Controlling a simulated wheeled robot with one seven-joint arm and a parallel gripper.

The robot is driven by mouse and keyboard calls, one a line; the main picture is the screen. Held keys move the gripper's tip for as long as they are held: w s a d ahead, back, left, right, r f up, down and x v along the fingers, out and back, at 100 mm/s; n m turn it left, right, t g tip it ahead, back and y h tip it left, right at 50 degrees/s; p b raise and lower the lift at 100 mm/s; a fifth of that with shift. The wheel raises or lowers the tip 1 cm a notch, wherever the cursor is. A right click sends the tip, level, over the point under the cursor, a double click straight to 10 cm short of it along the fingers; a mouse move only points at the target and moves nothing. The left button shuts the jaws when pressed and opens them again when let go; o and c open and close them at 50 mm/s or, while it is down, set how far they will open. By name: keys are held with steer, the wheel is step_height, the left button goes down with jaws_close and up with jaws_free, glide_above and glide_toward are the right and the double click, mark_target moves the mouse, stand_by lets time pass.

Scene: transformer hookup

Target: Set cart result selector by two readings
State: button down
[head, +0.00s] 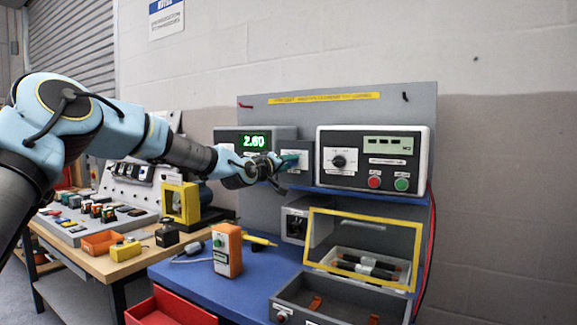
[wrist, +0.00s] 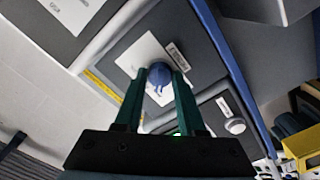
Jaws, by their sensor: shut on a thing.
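My gripper (head: 287,161) reaches from the left to the front of a small grey box (head: 302,150) between two instruments on the blue cart. In the wrist view my gripper (wrist: 160,78) has its green fingers on either side of a round blue knob (wrist: 159,71), shut on it. A white label plate lies behind the knob; its writing cannot be read. In the head view the gripper hides the knob. The left meter (head: 225,133) has a green display (head: 254,141) that reads 2.60. The right instrument (head: 329,177) has a pale display (head: 388,146) with small, unclear characters.
The right instrument carries a black dial (head: 339,160), a red button (head: 375,182) and a green button (head: 401,184). Below stand an open grey case (head: 290,295) with a yellow-edged lid and an orange handheld device (head: 236,250). A parts bench (head: 75,258) stands left.

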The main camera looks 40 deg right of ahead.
stand_by(0.3)
steer(key=c, duration=0.5)
jaws_free()
steer(key=b+v, duration=0.3)
steer(key=v, duration=0.8)
steer(key=shift+w+f, duration=0.1)
steer(key=w+a+f+y, duration=0.3)
steer(key=a+f, duration=0.3)
steer(key=a, duration=0.3)
steer(key=w+a+f+t+y, duration=0.1)
steer(key=w+a+f+y, duration=0.1)
steer(key=a+f+y, duration=0.4)
steer(key=w+a+f+y, duration=0.1)
steer(key=w+a+f, duration=0.2)
steer(key=a+f, duration=0.6)
steer(key=s+a+f+n+y+p, duration=0.1)
steer(key=s+a+y, duration=0.1)
steer(key=a, duration=0.8)
steer(key=s+a+f+n+y, duration=0.1)
steer(key=a+f+y, duration=0.15)
steer(key=a, duration=0.65)
steer(key=s+a+f+n+g+y+p, duration=0.1)
steer(key=s+a+g, duration=0.3)
steer(key=s+a, duration=0.7)
steer(key=a+n+y, duration=0.1)
steer(key=a, duration=0.3)
steer(key=shift+n+y, duration=0.35)
steer(key=shift+n, duration=0.05)
